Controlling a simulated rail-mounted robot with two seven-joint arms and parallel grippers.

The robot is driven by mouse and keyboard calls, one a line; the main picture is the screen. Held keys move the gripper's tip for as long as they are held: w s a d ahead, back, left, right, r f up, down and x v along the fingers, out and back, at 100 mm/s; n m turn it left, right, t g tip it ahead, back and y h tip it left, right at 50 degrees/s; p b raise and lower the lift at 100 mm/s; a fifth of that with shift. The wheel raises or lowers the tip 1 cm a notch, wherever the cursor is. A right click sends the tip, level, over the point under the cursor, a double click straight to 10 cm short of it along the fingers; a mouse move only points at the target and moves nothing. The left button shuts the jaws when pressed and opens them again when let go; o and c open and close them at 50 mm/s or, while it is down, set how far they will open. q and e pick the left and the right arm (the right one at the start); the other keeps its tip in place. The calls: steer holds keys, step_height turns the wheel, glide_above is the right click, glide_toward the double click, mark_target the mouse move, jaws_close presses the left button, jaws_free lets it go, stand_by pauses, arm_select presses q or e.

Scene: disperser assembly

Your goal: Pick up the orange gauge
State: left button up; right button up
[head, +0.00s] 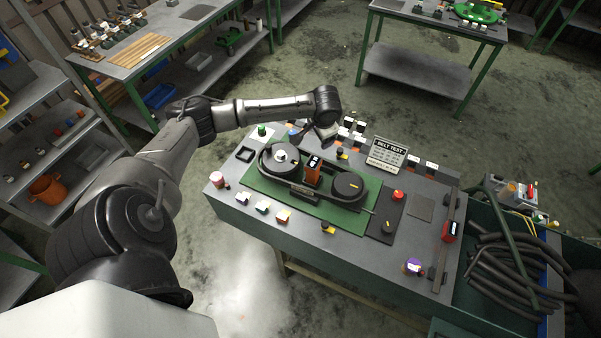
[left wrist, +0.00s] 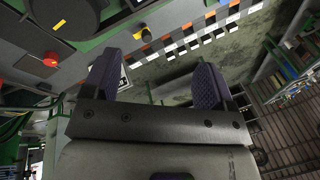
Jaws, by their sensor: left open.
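The orange gauge (head: 313,168) is an orange block with a dark top. It stands between the two round pulleys of the belt rig on the workbench in the head view. I cannot make it out in the left wrist view. My left gripper (head: 325,132) is above the far side of the bench, beyond the gauge and apart from it. In the left wrist view its two dark fingers (left wrist: 157,82) are spread with nothing between them. My right gripper is in neither view.
Black pulleys (head: 348,186) flank the gauge on a green plate. A red button (head: 397,194) and a "BELT TEST" sign (head: 388,153) stand to the right. Small blocks line the bench's far edge. A bin of black hoses (head: 510,265) adjoins the bench at right.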

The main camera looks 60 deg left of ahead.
mark_target(314, 162)
arm_select(q)
steer(key=f+n+h, duration=0.1)
steer(key=f+n, duration=0.1)
steer(key=f, duration=0.1)
steer(key=s+f+n+h, duration=0.1)
steer(key=f+n, duration=0.1)
steer(key=f, duration=0.2)
steer(key=s+d+f+n+g+h, duration=0.1)
steer(key=f+n, duration=0.2)
steer(key=f, duration=0.1)
steer(key=shift+p, duration=0.35)
steer(key=shift+a+f+p, duration=0.15)
steer(key=shift+f+p, duration=0.25)
steer(key=shift+f, duration=2.3)
steer(key=shift+c, duration=0.4)
jaws_close()
steer(key=shift+r, duration=0.2)
